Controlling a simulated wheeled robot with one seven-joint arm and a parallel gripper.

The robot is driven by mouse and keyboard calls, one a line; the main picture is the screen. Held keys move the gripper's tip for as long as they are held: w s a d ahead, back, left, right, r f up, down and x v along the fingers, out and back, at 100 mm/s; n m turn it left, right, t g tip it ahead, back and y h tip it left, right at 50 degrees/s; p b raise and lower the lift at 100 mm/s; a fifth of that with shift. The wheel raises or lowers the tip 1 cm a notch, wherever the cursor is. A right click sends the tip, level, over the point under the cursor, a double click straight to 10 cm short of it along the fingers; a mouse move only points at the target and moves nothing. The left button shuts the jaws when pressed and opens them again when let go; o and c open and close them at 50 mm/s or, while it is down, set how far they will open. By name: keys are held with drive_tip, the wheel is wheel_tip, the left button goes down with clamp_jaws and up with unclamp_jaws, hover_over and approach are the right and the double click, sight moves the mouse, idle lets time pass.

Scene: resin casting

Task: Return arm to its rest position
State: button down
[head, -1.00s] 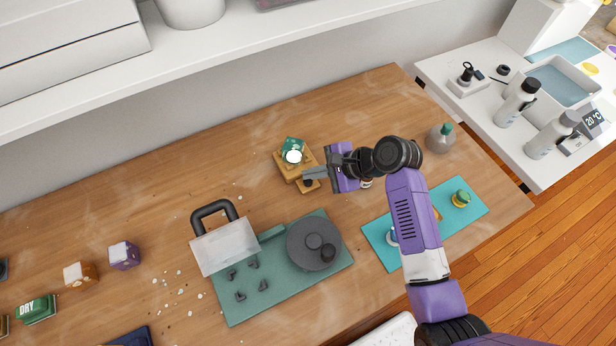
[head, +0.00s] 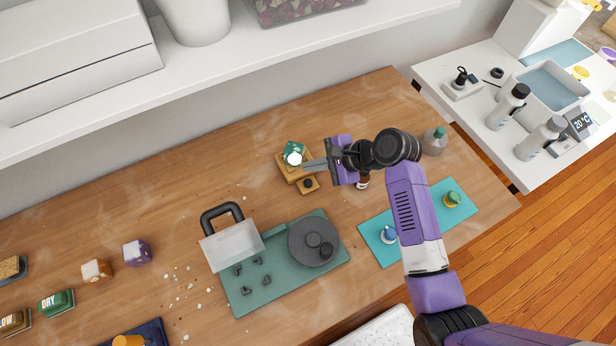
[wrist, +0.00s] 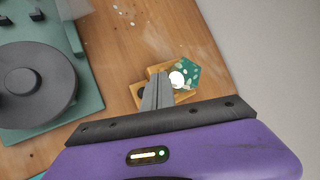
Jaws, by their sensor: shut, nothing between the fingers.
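My gripper (head: 316,165) is shut and empty, its thin grey fingers pressed together. In the head view it hangs over the right part of a small wooden stand (head: 287,171). On that stand sits a green speckled piece (head: 296,147) with a bright white round spot on it. I cannot tell the height of the fingers above the stand. My purple and black arm reaches in from the lower right.
A turquoise mat (head: 412,222) with small bottles lies beneath my arm. A grey flask (head: 434,142) stands at right. The back left tabletop is clear.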

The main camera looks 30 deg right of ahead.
drive_tip(key=shift+r, duration=0.3)
idle(0.4)
drive_tip(key=w+d+r+n+t+h, duration=0.3)
drive_tip(key=w+d+r+t, duration=0.1)
drive_tip(key=w+d, duration=0.1)
drive_tip(key=s+d+r+n+t+h+b, duration=0.1)
drive_tip(key=s+d+n+t+h, duration=0.15)
drive_tip(key=s, duration=0.25)
drive_tip(key=s+a+r+n+b, duration=0.1)
drive_tip(key=s+n, duration=0.3)
drive_tip(key=s, duration=0.7)
drive_tip(key=s+a+r+n+t+b, duration=0.1)
drive_tip(key=s+a+r+n+b, duration=0.1)
drive_tip(key=s, duration=0.9)
drive_tip(key=s+a+r+n+b, duration=0.1)
drive_tip(key=s+a+n+b, duration=0.2)
drive_tip(key=s, duration=0.9)
drive_tip(key=a+n, duration=0.2)
drive_tip(key=n, duration=0.2)
drive_tip(key=shift+r+h, duration=0.15)
drive_tip(key=shift+h, duration=0.2)
